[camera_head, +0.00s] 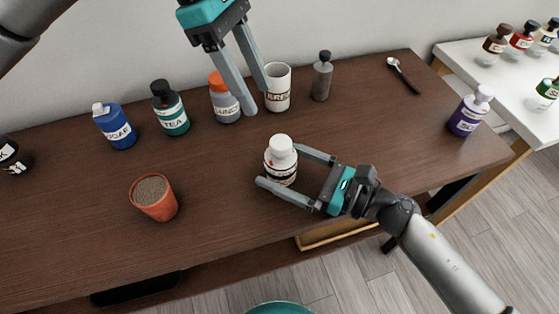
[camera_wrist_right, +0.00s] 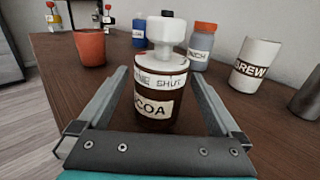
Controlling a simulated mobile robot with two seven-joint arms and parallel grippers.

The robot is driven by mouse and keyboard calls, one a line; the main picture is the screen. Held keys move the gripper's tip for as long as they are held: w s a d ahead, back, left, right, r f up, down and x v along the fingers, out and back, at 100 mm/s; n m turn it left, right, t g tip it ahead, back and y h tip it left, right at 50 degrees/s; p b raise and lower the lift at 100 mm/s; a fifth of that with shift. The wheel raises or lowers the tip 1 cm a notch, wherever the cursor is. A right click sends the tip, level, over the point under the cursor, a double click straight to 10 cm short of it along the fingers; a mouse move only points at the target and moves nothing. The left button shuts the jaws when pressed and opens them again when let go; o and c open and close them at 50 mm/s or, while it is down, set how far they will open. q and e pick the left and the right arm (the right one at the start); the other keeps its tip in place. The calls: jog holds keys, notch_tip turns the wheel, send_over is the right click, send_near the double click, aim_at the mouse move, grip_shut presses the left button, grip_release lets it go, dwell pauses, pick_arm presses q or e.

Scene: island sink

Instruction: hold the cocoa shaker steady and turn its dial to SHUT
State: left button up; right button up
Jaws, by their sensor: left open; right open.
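The cocoa shaker (camera_head: 281,162) stands upright on the brown table, with a dark body and a white top. In the right wrist view the shaker (camera_wrist_right: 153,118) shows a COCOA label, and its white dial collar (camera_wrist_right: 160,73) carries lettering including SHUT. The dial's exact setting is too small to tell. My right gripper (camera_head: 292,170) is open, with one finger on each side of the shaker's body; contact is not clear. My left gripper (camera_head: 262,100) is open and empty, above the table behind the shaker, near the mug and the orange-capped bottle.
A white lettered mug (camera_head: 278,90), an orange-capped bottle (camera_head: 224,100), a TEA bottle (camera_head: 169,110) and a blue bottle (camera_head: 114,127) stand along the back. A grey bottle (camera_head: 322,77) is right of the mug. A terracotta pot (camera_head: 154,199) stands left. A purple bottle (camera_head: 468,113) stands right.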

jog(key=shift+w+a, duration=0.2)
jog(key=shift+a, duration=0.2)
jog(key=c, duration=1.5)
jog(key=shift+o, duration=0.2)
dwell(0.6)
